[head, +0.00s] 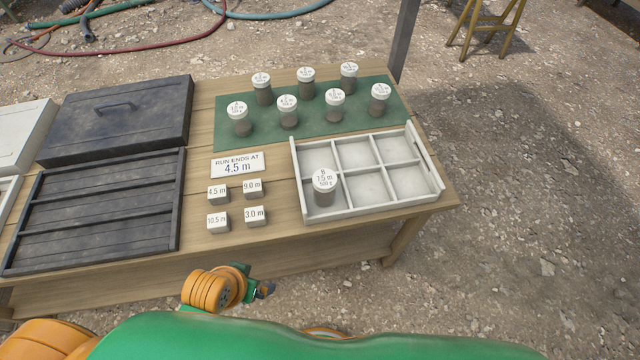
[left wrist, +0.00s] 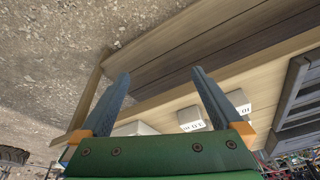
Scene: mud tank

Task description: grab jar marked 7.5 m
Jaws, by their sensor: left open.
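The jar marked 7.5 m (head: 325,192), with a white lid and grey-brown contents, stands upright in the front-left compartment of the white divided tray (head: 395,207). My left gripper (head: 266,289) is low in front of the table's front edge, apart from the jar, to its left and nearer to me. In the left wrist view my left gripper (left wrist: 161,73) has its two fingers spread with nothing between them. I cannot make out the jar in that view. My right gripper is not in view.
Several other lidded jars stand on a green mat (head: 222,122) behind the tray. Several small marked white blocks (head: 218,223) and a "RUN ENDS AT 4.5 m" sign (head: 238,165) are left of the tray. A dark case (head: 115,115) and slatted dark tray (head: 100,215) fill the table's left.

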